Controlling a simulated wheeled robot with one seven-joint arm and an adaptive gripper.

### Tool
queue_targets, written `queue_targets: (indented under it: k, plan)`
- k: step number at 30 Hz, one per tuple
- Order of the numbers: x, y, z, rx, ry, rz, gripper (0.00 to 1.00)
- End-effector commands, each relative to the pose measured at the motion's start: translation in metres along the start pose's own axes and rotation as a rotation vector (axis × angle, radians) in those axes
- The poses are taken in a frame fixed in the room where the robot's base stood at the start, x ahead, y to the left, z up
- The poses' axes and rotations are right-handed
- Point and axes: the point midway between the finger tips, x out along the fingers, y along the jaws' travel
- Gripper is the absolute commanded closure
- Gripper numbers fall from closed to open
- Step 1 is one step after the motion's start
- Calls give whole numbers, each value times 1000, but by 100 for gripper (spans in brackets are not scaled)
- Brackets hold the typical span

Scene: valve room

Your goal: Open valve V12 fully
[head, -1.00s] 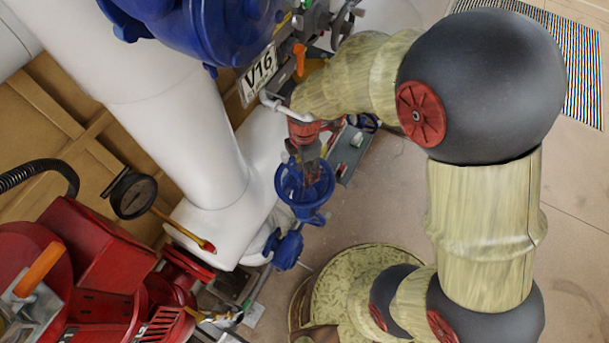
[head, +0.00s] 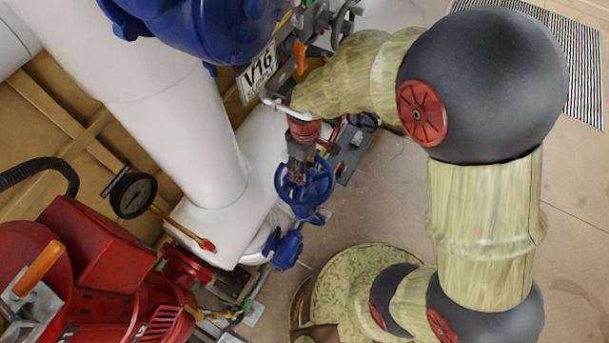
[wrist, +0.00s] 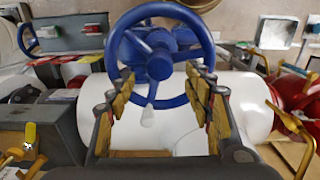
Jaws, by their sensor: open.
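A blue handwheel valve (head: 318,184) stands low beside the white pipe in the head view. Its ring, spokes and hub also fill the upper middle of the wrist view (wrist: 212,50). No V12 label is readable on it. My gripper (head: 298,176) points down at this wheel in the head view, partly covering it. In the wrist view my gripper (wrist: 162,82) is open, its two padded fingers apart. The fingertips overlap the lower rim, one on each side of the hub. I cannot tell whether they touch the wheel. Nothing is held between them.
A plate reading V16 (head: 258,72) sits beside a large blue valve body (head: 205,35) above. The white pipe (head: 175,130) runs close by. Open floor (head: 580,220) lies at the right.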

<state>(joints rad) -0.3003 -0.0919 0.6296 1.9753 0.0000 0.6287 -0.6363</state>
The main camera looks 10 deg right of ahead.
Motion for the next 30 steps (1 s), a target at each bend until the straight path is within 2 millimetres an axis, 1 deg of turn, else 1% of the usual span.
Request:
queue_targets:
  k: [3,9,12,17,19,30]
  plan:
    - [0,0,0,144,0,0,48]
    - [0,0,0,379,0,0,48]
    - [0,0,0,447,0,0,48]
    - [0,0,0,513,0,0,48]
    - [0,0,0,582,0,0,48]
    - [0,0,0,1039,0,0,48]
